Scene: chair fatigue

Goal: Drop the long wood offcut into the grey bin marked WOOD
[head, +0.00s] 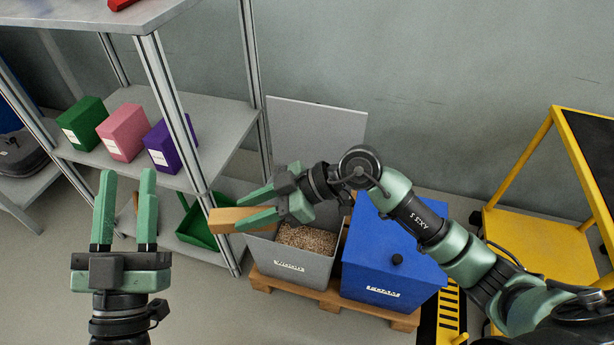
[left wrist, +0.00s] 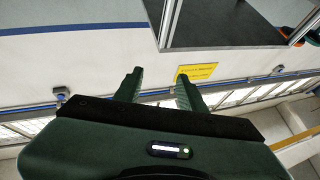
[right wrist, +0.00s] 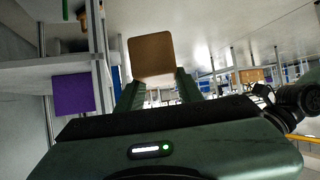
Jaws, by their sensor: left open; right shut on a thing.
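The long wood offcut (head: 228,219) is a light brown block. My right gripper (head: 252,208) is shut on it and holds it level, above the left side of the grey bin. The offcut's end face also shows between the fingers in the right wrist view (right wrist: 151,56). The grey bin (head: 290,265) has a white label on its front and stands open, with wood chips inside. Its raised grey lid (head: 318,135) is behind it. Part of the bin's opening is hidden by my right gripper and arm. My left gripper (head: 125,205) is open and empty, left of the bin.
A blue lidded bin (head: 385,260) stands right of the grey bin on the same wooden pallet (head: 330,297). A metal shelf at left holds green, pink and purple boxes (head: 170,145). A green dustpan (head: 200,222) sits low there. A yellow cart (head: 530,235) stands right.

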